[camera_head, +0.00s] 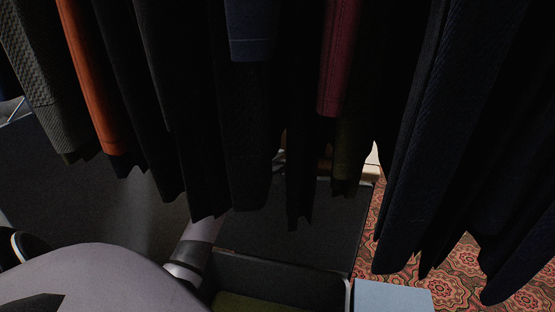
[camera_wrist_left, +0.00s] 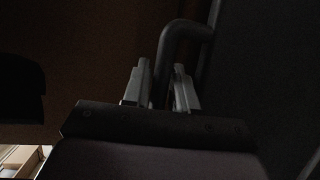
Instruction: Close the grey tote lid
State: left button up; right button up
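The grey tote lid (camera_head: 290,225) shows in the head view as a dark panel standing up behind the open tote (camera_head: 285,280), partly covered by hanging clothes. My left arm reaches past the lid's left side. My left gripper (camera_head: 279,158) is mostly hidden behind the clothes. In the left wrist view, the left gripper's fingers (camera_wrist_left: 161,78) are close together around a dark bent handle (camera_wrist_left: 178,45). The handle joins a dark panel (camera_wrist_left: 265,80) on the right, which looks like the lid. The fingers appear shut on the handle, though it is dark. My right gripper is not in view.
A row of dark clothes (camera_head: 210,110) hangs across the head view, with an orange garment (camera_head: 90,80) and a maroon one (camera_head: 338,60). A pale blue box-like surface (camera_head: 392,297) is at the lower right. Patterned carpet (camera_head: 455,275) shows beyond it.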

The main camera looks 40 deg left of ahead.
pick_arm(q)
jog(key=shift+w+a+f, duration=0.1)
jog(key=shift+w, duration=0.45)
grip_shut()
